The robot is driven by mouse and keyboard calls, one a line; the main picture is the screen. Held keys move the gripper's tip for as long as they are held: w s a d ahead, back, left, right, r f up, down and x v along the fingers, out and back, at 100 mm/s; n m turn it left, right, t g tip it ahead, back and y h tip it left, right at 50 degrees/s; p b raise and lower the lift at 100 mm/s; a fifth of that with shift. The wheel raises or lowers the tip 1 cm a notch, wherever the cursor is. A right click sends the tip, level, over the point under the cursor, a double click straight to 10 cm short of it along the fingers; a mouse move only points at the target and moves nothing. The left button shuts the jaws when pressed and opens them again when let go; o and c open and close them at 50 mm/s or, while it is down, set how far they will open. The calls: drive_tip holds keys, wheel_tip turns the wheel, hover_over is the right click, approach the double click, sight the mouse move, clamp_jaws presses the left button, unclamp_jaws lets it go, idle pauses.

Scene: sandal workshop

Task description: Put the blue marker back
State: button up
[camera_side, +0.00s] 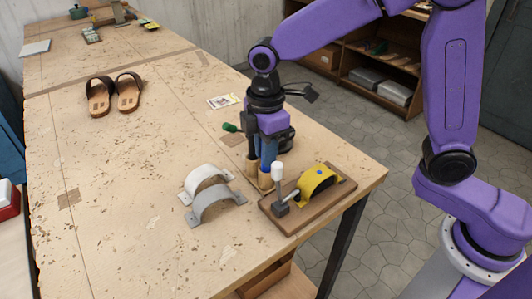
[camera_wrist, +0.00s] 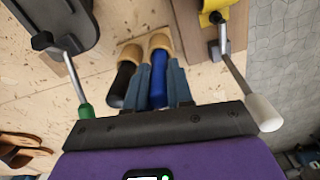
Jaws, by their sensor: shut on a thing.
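The blue marker (camera_wrist: 158,82) is upright between the grey-blue fingers of my gripper (camera_wrist: 157,90), which is shut on it. The marker also shows in the side view (camera_side: 268,153), below my wrist. Its lower end meets a tan cup (camera_wrist: 158,43); I cannot tell how deep it sits. A second tan cup (camera_wrist: 130,55), close on the left in the wrist view, has a black marker (camera_wrist: 122,82) standing in it. The cups also show in the side view (camera_side: 252,168) near the table's right side. The fingers partly hide the blue marker.
Close by is a wooden fixture (camera_side: 328,199) with a yellow arched piece (camera_side: 320,181) and a white-handled clamp (camera_side: 277,172). White and grey arched pieces (camera_side: 210,190) lie to the left. A green handle (camera_side: 231,127) is behind. Sandals (camera_side: 115,95) lie farther back.

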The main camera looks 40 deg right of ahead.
drive_tip(key=shift+f, duration=0.55)
drive_tip(key=shift+f, duration=0.15)
drive_tip(key=o, duration=0.5)
wheel_tip(320, 180, up, 12)
drive_tip(key=shift+r, duration=0.2)
drive_tip(key=shift+s+d, duration=0.1)
drive_tip(key=s+d+f+m, duration=0.1)
drive_tip(key=s+d+f, duration=0.2)
drive_tip(key=s+d, duration=0.2)
drive_tip(key=s+d+f+m, duration=0.1)
drive_tip(key=s+d+f, duration=0.2)
drive_tip(key=s+d, duration=0.3)
drive_tip(key=s+d+f+m, duration=0.1)
drive_tip(key=s+d+f, duration=0.3)
drive_tip(key=s, duration=0.8)
drive_tip(key=shift+d+f+m, duration=0.1)
drive_tip(key=shift+d+m, duration=0.2)
drive_tip(key=shift+d, duration=0.75)
drive_tip(key=shift+w, duration=0.1)
